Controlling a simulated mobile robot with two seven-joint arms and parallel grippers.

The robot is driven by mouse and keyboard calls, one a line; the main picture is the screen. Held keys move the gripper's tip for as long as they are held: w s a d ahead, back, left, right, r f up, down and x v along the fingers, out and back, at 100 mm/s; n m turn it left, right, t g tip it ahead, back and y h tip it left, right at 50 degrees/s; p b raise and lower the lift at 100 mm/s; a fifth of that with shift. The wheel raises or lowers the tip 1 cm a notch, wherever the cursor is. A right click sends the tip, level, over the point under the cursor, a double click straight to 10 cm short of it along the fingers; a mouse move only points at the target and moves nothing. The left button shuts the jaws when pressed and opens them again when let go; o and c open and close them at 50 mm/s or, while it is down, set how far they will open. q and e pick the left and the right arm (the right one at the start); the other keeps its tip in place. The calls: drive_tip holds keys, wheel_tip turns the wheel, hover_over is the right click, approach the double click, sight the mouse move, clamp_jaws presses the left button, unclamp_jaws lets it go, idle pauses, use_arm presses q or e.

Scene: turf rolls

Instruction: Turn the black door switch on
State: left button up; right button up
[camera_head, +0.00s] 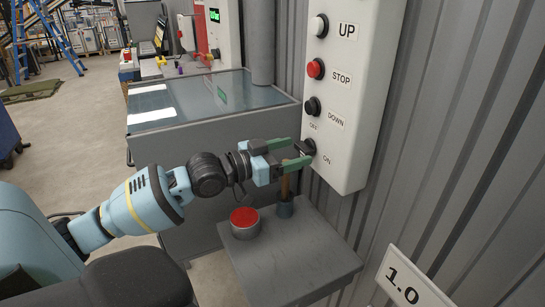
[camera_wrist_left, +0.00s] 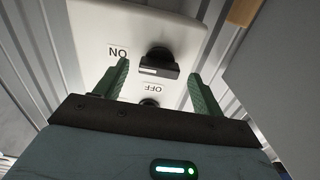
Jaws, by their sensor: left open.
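The black door switch (camera_head: 306,147) is a rotary knob low on the white control panel (camera_head: 352,95), with an OFF label above it and an ON label to its lower right. In the left wrist view the knob (camera_wrist_left: 158,60) shows a white mark on its edge; I cannot tell which label it points to. My left gripper (camera_head: 295,152) is open, with its green fingers right at the switch. In the left wrist view the fingers (camera_wrist_left: 160,72) stand on either side of the knob, apparently not gripping it. My right gripper is out of view.
Above the switch are a black DOWN button (camera_head: 312,106), a red STOP button (camera_head: 316,69) and a white UP button (camera_head: 318,25). Below the gripper, a grey stand (camera_head: 300,262) carries a red button (camera_head: 244,217) and a small upright handle (camera_head: 285,205). A corrugated wall (camera_head: 450,130) lies behind.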

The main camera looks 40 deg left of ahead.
sight(299, 150)
use_arm(q)
drive_tip(key=v, duration=0.3)
drive_tip(key=shift+s+a, duration=0.1)
drive_tip(key=shift+s, duration=0.15)
drive_tip(key=shift+v, duration=1.25)
